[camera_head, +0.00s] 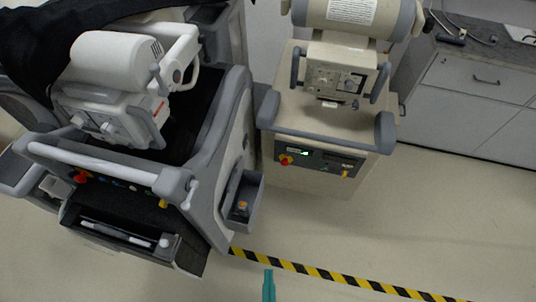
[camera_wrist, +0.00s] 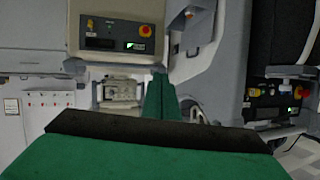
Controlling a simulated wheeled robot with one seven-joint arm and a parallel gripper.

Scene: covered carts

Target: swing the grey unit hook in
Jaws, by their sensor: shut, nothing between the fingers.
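The grey unit (camera_head: 215,150) is the cart on the left, with grey curved side panels and a white push handle (camera_head: 105,165). I cannot make out its hook for certain in either view. My gripper (camera_head: 268,272) shows as teal fingers at the bottom of the head view, over the floor and apart from the cart. In the wrist view my gripper (camera_wrist: 159,82) has its teal fingers together, shut and empty.
A beige unit (camera_head: 320,125) with a control panel (camera_head: 320,158) stands to the right of the grey unit. Grey drawers (camera_head: 475,80) stand at the back right. Yellow-black tape (camera_head: 330,277) crosses the floor. The floor at right is clear. Black cloth (camera_head: 35,50) covers the far left.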

